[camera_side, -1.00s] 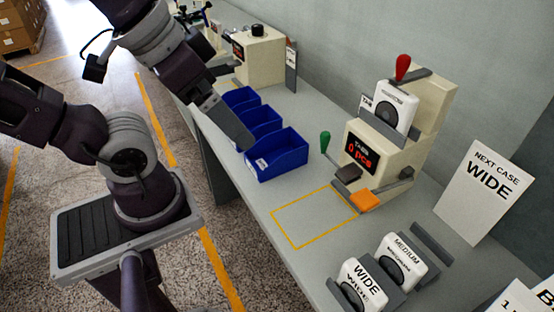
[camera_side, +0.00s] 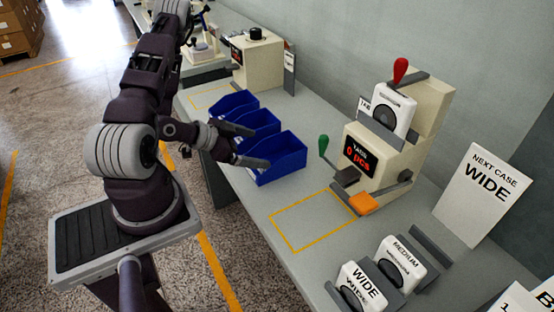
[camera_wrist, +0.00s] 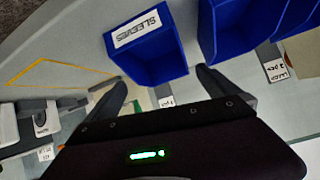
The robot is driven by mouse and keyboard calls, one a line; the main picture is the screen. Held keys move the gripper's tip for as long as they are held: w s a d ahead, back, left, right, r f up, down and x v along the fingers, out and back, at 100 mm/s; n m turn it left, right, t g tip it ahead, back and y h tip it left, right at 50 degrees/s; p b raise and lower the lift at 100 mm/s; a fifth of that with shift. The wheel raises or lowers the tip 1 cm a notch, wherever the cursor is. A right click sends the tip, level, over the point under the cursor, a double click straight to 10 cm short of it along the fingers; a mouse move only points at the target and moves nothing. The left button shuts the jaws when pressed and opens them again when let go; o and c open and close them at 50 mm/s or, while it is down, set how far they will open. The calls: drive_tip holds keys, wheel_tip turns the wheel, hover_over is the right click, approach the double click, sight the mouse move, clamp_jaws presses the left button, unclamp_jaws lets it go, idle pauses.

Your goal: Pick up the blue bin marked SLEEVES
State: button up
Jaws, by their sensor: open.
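The blue SLEEVES bin (camera_wrist: 148,45) has a white label on its front and shows ahead of my fingers in the wrist view. By its place beside the yellow outline, it is the nearest bin (camera_side: 283,160) of the row in the side view. My gripper (camera_side: 259,148) is open and empty at the left of this bin, its fingers overlapping it in the picture. In the wrist view my gripper (camera_wrist: 163,78) has one fingertip toward each side of the bin's lower end. I cannot tell whether they touch.
A middle blue bin (camera_side: 262,121) stands close beside the SLEEVES bin, with a far blue bin (camera_side: 238,101) beyond. A yellow outlined area (camera_side: 312,220) is empty.

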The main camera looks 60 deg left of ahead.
drive_tip(key=shift+s+r+n+t+y, duration=0.1)
drive_tip(key=shift+s+n+t+y, duration=0.3)
drive_tip(key=shift+s+n+t, duration=0.55)
approach(296, 147)
drive_tip(key=shift+n, duration=0.25)
drive_tip(key=x, duration=0.4)
drive_tip(key=shift+w+d, duration=0.1)
drive_tip(key=shift+w, duration=0.25)
drive_tip(key=c, duration=1.1)
